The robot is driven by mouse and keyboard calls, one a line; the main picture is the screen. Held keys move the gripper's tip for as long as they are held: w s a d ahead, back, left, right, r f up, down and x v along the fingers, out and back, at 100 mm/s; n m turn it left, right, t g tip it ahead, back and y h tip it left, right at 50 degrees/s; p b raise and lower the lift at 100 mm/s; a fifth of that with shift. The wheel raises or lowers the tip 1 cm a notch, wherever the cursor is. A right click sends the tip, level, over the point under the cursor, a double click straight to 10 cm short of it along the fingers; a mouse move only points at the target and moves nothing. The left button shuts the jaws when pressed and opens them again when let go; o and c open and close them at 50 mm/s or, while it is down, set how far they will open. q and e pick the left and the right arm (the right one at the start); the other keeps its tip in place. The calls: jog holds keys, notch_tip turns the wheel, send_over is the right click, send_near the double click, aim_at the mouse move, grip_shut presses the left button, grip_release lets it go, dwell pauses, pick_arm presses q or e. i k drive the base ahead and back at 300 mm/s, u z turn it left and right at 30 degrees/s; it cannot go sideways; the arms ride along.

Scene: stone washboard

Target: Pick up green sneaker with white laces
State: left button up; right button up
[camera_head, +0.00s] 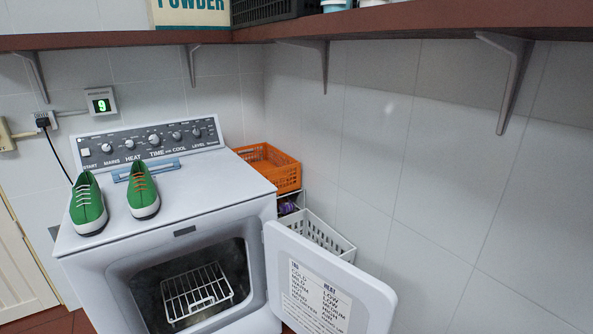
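Two green sneakers lie side by side on top of a white dryer. The green sneaker with white laces (87,205) is the left one, near the dryer top's left edge, with its white toe toward me. The green sneaker with orange laces (142,192) is just to its right, a small gap apart. Neither of my grippers shows in the head view.
The dryer top (205,190) is clear to the right of the sneakers. The control panel (150,142) rises behind them. The dryer door (328,290) hangs open to the right, showing a wire rack (197,292) inside. An orange crate (270,167) and a white basket (317,235) stand right. A shelf (400,22) runs above.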

aim_at(88, 212)
jog(key=u, duration=0.5)
jog(key=i, duration=1.15)
jog(key=u, duration=0.8)
